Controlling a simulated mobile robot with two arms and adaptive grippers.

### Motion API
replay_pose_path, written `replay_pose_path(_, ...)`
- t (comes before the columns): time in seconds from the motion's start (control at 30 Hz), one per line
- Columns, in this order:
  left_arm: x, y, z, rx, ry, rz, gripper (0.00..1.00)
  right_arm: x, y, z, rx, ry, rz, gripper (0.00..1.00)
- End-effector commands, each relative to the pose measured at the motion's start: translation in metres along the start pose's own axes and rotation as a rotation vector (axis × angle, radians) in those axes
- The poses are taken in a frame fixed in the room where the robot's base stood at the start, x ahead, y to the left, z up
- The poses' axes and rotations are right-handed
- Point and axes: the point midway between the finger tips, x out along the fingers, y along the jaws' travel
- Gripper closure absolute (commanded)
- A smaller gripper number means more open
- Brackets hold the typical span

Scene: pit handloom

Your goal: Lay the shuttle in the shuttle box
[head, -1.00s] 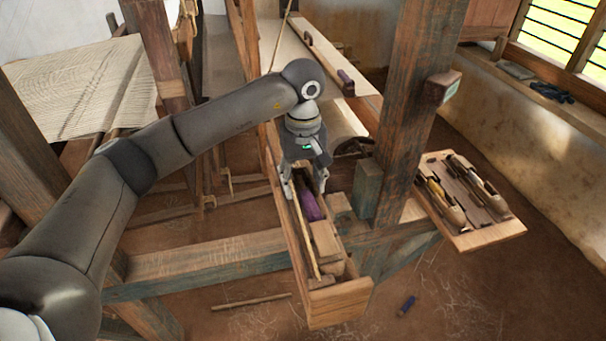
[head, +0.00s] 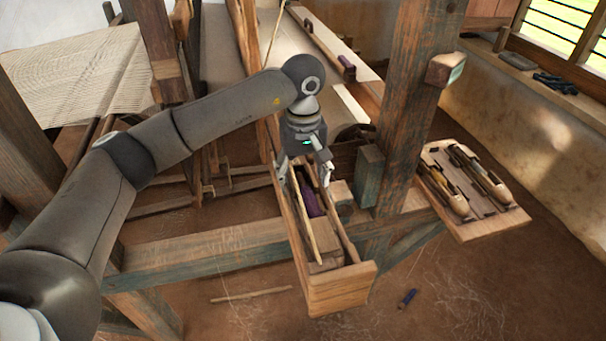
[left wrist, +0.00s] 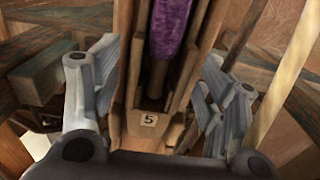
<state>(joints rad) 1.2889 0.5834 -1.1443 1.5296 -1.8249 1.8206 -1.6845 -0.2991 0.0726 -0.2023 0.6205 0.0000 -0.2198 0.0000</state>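The shuttle, a wooden body with a purple yarn bobbin (head: 310,203), lies lengthwise in the long open shuttle box (head: 341,290). In the left wrist view the purple yarn (left wrist: 170,28) and a small "5" label (left wrist: 148,120) on wood show between my fingers. My left gripper (head: 304,173) is open above the far part of the box. Its two fingers are apart, one on each side of the shuttle, and nothing is held between them. The far end of the shuttle is hidden by the gripper. My right gripper is not in view.
A wooden board (head: 490,222) at the right carries other shuttles (head: 455,203). A thick loom post (head: 405,110) stands just right of the box, with a cross beam (head: 200,257) to its left. A small dark blue bobbin (head: 408,298) and a stick (head: 250,296) lie on the floor.

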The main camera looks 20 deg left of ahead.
Motion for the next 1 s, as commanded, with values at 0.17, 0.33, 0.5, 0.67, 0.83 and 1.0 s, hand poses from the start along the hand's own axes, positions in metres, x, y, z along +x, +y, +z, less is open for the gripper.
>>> replay_pose_path(0.17, 0.0, 0.0, 0.0, 0.0, 0.0, -0.001, 0.25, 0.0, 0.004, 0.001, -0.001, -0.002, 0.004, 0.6)
replay_pose_path(0.33, 0.001, 0.0, 0.0, 0.0, -0.001, -0.002, 0.25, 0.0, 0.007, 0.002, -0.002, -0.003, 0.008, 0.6)
replay_pose_path(0.5, -0.008, 0.0, 0.0, 0.0, 0.0, -0.001, 0.25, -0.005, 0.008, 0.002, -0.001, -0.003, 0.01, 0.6)
replay_pose_path(0.67, -0.021, 0.0, 0.0, 0.0, 0.0, -0.002, 0.25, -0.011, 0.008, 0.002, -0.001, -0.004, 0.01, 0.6)
replay_pose_path(0.83, -0.035, 0.0, 0.0, 0.0, 0.0, -0.001, 0.25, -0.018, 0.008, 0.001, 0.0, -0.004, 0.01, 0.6)
replay_pose_path(1.0, -0.048, 0.0, 0.0, 0.0, 0.0, -0.001, 0.25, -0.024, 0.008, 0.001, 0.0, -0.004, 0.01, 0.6)
